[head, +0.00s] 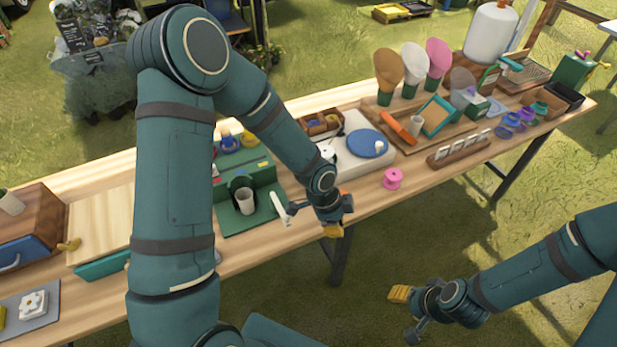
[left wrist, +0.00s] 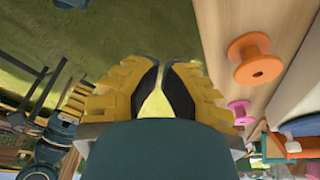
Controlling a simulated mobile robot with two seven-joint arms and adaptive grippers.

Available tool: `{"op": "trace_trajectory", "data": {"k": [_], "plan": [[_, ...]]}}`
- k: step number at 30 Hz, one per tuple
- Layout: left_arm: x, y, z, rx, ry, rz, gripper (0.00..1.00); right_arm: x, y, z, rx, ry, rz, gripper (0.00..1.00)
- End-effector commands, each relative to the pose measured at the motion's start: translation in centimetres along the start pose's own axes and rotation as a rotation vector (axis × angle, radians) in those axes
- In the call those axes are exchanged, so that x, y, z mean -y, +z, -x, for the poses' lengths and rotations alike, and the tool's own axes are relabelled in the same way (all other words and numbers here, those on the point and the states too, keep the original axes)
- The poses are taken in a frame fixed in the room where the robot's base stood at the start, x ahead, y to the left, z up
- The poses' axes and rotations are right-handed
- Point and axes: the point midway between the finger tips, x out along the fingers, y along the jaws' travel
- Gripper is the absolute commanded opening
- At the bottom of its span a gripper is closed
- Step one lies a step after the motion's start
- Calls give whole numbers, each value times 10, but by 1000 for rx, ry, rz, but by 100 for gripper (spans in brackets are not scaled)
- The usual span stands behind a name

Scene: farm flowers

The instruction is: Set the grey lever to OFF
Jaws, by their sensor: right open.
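I cannot make out a clear grey lever or an OFF mark. A pale bar (head: 280,208) stands at the right front of the green machine (head: 262,175); I cannot tell whether it is the lever. My left gripper (head: 333,230) hangs at the table's front edge, right of that bar. In the left wrist view its yellow fingers (left wrist: 160,75) show with their tips close together, and nothing is clearly held. My right gripper (head: 399,294) is open and empty, away from the table over the grass. My left arm hides part of the table.
A pink spool (head: 393,178) stands on the table (head: 355,202) right of my left gripper. An orange spool (left wrist: 257,60) shows close in the left wrist view. A blue disc (head: 367,143) lies further right. Grass in front is free.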

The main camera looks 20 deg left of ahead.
Motion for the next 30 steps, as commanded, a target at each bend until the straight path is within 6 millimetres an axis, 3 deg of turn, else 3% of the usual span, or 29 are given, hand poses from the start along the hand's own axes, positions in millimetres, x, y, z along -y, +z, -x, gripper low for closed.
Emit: {"op": "trace_trajectory", "data": {"k": [6, 13, 19, 30], "plan": [[55, 13, 54, 197, -41, -535, 0, 0, -1, 1, -1, 0, 0, 47], [89, 26, 95, 364, -39, -826, 0, 0, -1, 1, -2, 0, 0, 47], [94, 29, 103, 398, -34, -879, 0, 0, -1, 1, -2, 0, 0, 47], [95, 31, 96, 395, -32, -874, 0, 0, 0, -1, 0, 0, 0, 47]]}}
